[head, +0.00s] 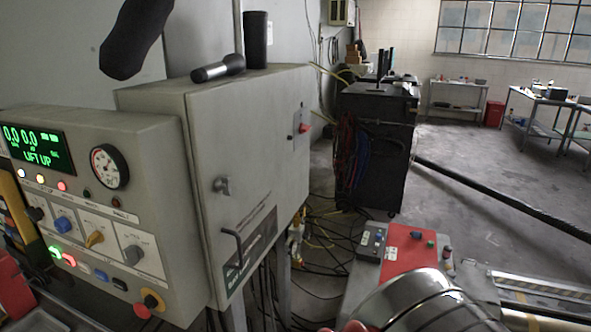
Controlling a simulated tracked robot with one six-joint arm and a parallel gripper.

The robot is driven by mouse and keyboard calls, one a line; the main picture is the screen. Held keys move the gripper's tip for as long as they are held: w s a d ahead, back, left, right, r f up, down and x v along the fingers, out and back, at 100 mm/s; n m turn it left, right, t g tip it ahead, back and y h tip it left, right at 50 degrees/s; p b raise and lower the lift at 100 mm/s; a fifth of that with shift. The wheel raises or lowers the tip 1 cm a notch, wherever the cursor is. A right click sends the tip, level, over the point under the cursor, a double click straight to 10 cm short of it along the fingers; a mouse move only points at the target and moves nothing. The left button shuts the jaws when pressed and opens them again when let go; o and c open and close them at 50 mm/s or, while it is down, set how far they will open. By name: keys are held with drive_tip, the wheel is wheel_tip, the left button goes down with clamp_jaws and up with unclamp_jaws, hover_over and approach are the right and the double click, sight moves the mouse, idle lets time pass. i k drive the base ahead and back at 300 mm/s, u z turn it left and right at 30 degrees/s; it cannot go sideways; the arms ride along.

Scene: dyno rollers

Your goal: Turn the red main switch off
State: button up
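The red main switch (304,128) is a small red handle on a light plate. It sits on the right part of the door of a grey metal cabinet (252,150), in the head view. It is too small here to read its position or any markings. The door looks closed, with a latch (222,185) and a dark curved handle (232,246) on it. My gripper is not recognisable in this view, and nothing is seen touching the switch.
Left of the cabinet stands a control panel (95,190) with a lit "LIFT UP" display, gauge, knobs and buttons. A torch (218,70) and black cylinder (256,40) are on the cabinet. A black rack (376,150) stands behind it; cables lie on the floor.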

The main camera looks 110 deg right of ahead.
sight(303, 128)
drive_tip(key=k, duration=0.6)
drive_tip(key=z, duration=3.15)
drive_tip(key=i, duration=0.2)
drive_tip(key=z, duration=0.2)
